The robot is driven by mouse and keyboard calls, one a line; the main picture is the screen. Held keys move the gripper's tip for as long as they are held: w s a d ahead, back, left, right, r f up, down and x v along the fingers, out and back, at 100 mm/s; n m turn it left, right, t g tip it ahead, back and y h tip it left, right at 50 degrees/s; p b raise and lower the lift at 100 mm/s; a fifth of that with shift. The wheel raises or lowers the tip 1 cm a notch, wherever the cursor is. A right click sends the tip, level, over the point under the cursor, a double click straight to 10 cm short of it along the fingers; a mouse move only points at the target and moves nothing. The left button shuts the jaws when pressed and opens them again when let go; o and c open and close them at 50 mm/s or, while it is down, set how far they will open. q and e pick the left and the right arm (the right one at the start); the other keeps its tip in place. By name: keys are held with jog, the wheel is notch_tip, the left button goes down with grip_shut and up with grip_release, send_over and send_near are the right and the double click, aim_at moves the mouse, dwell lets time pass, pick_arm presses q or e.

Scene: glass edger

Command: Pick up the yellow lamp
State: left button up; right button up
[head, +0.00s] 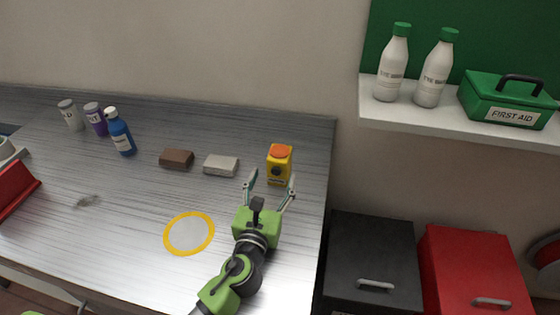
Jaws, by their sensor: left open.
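The yellow lamp (279,165) is a small upright yellow block with an orange top and a dark round face. It stands on the grey metal worktop near its right edge, in the head view. My left gripper (271,182) is open and points at the lamp. Its two fingers are spread on the near side, with the fingertips close to the lamp's lower part. I cannot tell whether they touch it. My right gripper does not show.
A grey block (221,165) and a brown block (176,159) lie left of the lamp. A blue bottle (121,135) stands farther left. A shelf (450,118) with bottles and a first aid box is at the right.

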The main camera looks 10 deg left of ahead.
aim_at(275, 172)
pick_arm(q)
jog(key=w, duration=0.2)
jog(key=shift+w, duration=0.85)
jog(key=w, duration=0.4)
jog(key=shift+w+p, duration=0.35)
jog(key=shift+p, duration=0.05)
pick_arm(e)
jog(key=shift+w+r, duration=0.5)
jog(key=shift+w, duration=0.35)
pick_arm(q)
jog(key=shift+s, duration=0.1)
jog(key=c, duration=1.4)
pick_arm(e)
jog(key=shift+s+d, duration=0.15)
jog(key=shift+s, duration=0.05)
